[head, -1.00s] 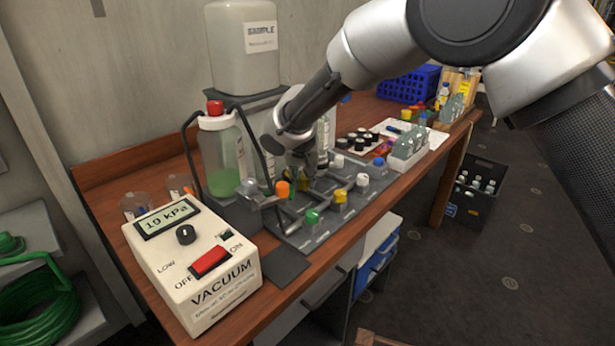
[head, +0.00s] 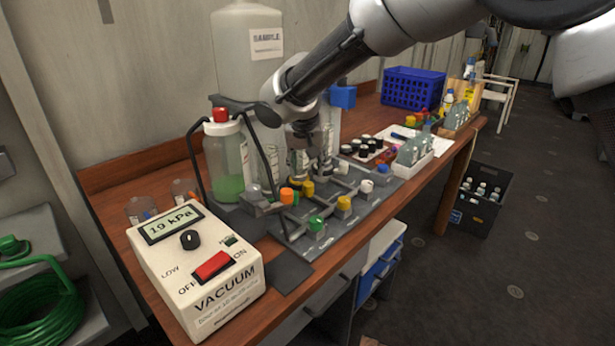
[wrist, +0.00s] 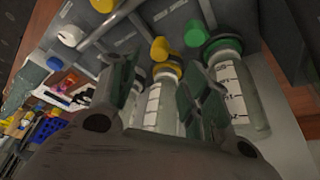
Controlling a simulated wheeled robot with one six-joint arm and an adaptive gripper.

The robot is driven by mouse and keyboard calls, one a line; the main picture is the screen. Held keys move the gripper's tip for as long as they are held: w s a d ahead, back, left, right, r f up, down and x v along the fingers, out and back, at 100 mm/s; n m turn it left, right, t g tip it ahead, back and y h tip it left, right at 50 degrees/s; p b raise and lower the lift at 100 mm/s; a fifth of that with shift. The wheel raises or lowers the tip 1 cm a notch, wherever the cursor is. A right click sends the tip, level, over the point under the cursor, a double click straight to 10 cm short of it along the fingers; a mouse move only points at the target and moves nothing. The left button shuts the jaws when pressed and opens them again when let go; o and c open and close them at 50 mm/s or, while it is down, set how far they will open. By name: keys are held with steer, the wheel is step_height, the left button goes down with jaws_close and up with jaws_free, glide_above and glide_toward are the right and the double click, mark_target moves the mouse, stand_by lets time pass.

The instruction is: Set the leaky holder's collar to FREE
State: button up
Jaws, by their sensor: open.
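The grey manifold block (head: 327,240) on the bench carries coloured knobs: orange (head: 287,195), yellow (head: 343,204), green (head: 316,224) and white (head: 366,187). My gripper (head: 312,172) is over the back of the block in the head view, hiding part of it. In the wrist view my gripper (wrist: 163,92) has its fingers apart. A clear bottle with a yellow collar (wrist: 167,70) shows between and beyond the fingers; whether they touch it I cannot tell. A bottle with a green collar (wrist: 222,45) stands to the right. Which holder leaks, and any FREE marking, I cannot make out.
A vacuum unit (head: 197,270), its display reading about 19 kPa, stands at front left. A red-capped bottle with green liquid (head: 228,165) and a large sample tank (head: 245,60) are behind. A rack (head: 412,167) and blue crate (head: 413,88) stand farther right.

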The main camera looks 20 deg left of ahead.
steer(key=shift+v, duration=1.7)
steer(key=s+d+f+n+g+h, duration=0.1)
steer(key=s+d+f+n+h, duration=0.1)
steer(key=s+d+f+n, duration=0.3)
steer(key=s+d+r+g, duration=0.1)
steer(key=d+r, duration=0.3)
steer(key=d, duration=1.1)
steer(key=s+d+r+g, duration=0.1)
steer(key=d+r, duration=0.3)
steer(key=d, duration=1.1)
steer(key=s+d+r+m+t, duration=0.1)
steer(key=s+d+m, duration=0.3)
steer(key=d, duration=0.8)
steer(key=s+d+r+m+t, duration=0.2)
steer(key=s+d+r+m, duration=0.2)
steer(key=s+d, duration=0.5)
steer(key=d, duration=0.4)
steer(key=shift+s+d+r+m+y, duration=0.2)
steer(key=shift+d+r+m+y, duration=0.1)
steer(key=shift+d+y, duration=0.1)
